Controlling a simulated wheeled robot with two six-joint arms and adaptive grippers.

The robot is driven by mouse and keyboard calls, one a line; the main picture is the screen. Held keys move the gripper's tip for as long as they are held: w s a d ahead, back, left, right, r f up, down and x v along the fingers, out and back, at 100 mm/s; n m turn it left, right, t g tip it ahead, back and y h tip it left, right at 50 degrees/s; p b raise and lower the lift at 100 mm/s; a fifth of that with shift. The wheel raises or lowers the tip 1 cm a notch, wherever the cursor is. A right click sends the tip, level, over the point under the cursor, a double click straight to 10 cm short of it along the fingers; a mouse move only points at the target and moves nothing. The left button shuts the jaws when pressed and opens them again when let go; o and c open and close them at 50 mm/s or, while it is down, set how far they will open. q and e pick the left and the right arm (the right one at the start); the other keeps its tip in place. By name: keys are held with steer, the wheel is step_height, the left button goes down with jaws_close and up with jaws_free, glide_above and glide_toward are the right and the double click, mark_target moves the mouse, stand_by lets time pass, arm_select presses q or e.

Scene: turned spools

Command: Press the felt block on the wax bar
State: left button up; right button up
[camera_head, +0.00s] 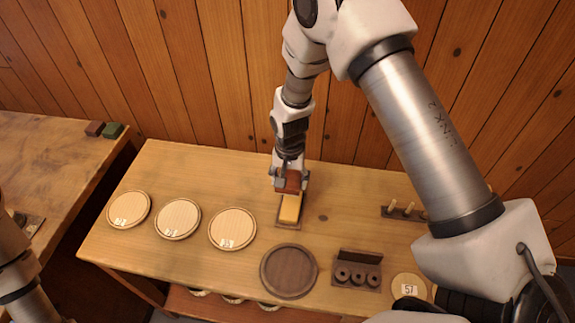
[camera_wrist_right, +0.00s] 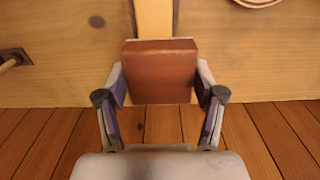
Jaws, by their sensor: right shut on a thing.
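My right gripper (camera_head: 288,180) is shut on a reddish-brown block (camera_head: 290,184), which I take for the felt block. The same block (camera_wrist_right: 160,72) fills the space between the fingers in the right wrist view. The yellow wax bar (camera_head: 290,209) lies in a dark narrow tray (camera_head: 287,226) on the table. The block is at the bar's far end and hides that part of it. I cannot tell whether the two touch. The wax bar also shows beyond the block in the right wrist view (camera_wrist_right: 154,18). My left gripper is not in view.
Several round pale discs (camera_head: 178,218) lie to the left. A dark round plate (camera_head: 289,271) and a dark rack with rings (camera_head: 357,272) are nearer the front. A pegged rack (camera_head: 403,211) stands right. A brown block (camera_head: 95,128) and green block (camera_head: 113,130) lie on the side table.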

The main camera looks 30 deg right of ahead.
mark_target(291, 205)
steer(key=shift+s+r+p, duration=0.2)
steer(key=shift+s+p, duration=0.1)
steer(key=shift+s, duration=0.25)
steer(key=shift+s+f, duration=0.15)
steer(key=shift+f, duration=0.1)
step_height(291, 205, down, 6)
steer(key=b, duration=0.4)
steer(key=shift+r, duration=0.15)
steer(key=shift+f+b, duration=0.45)
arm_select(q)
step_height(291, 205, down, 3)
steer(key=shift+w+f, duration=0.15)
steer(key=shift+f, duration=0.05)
arm_select(e)
steer(key=shift+r, duration=0.1)
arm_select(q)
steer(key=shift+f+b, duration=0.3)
arm_select(e)
steer(key=shift+f, duration=0.5)
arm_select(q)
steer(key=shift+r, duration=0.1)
